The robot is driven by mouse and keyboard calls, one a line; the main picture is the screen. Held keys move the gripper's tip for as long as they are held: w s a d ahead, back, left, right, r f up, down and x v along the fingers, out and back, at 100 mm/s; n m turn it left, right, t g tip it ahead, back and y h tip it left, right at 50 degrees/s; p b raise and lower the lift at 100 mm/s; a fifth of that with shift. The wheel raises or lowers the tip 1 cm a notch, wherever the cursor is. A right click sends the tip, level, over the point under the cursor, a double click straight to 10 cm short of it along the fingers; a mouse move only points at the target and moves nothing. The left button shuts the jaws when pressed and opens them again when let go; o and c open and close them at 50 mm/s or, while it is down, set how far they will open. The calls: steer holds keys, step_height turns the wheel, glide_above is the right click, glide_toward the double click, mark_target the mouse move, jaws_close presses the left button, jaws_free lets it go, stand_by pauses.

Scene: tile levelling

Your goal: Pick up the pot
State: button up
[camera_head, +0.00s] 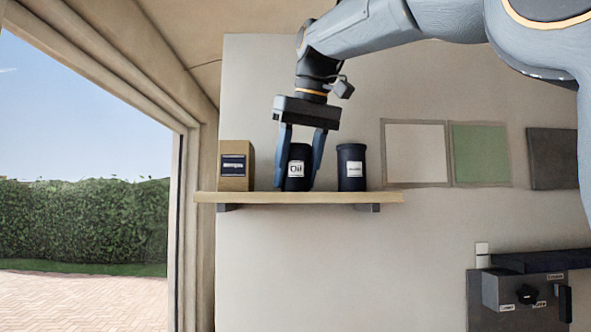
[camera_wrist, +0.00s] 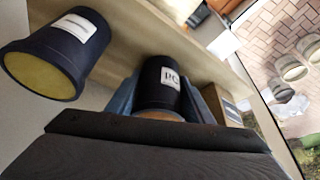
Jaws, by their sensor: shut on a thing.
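A dark pot with a white label that seems to read "Oil" (camera_head: 296,170) stands upright on the wooden shelf (camera_head: 330,197). It also shows in the wrist view (camera_wrist: 160,85). My gripper (camera_head: 301,175) reaches down from above with a finger on each side of this pot, and it is shut on it. The pot's base appears to be at shelf level; I cannot tell whether it touches. A second dark pot (camera_head: 351,168) with a white label stands apart to the right, and in the wrist view (camera_wrist: 60,55) it shows at the left.
A tan box (camera_head: 236,166) with a dark label stands close to the left of the held pot. Framed panels (camera_head: 416,153) hang on the wall to the right. A grey unit with knobs (camera_head: 525,295) is at lower right. An opening to outdoors is at left.

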step_height(320, 180, up, 9)
steer(key=shift+w+r, duration=0.1)
steer(key=shift+r, duration=0.4)
stand_by(0.3)
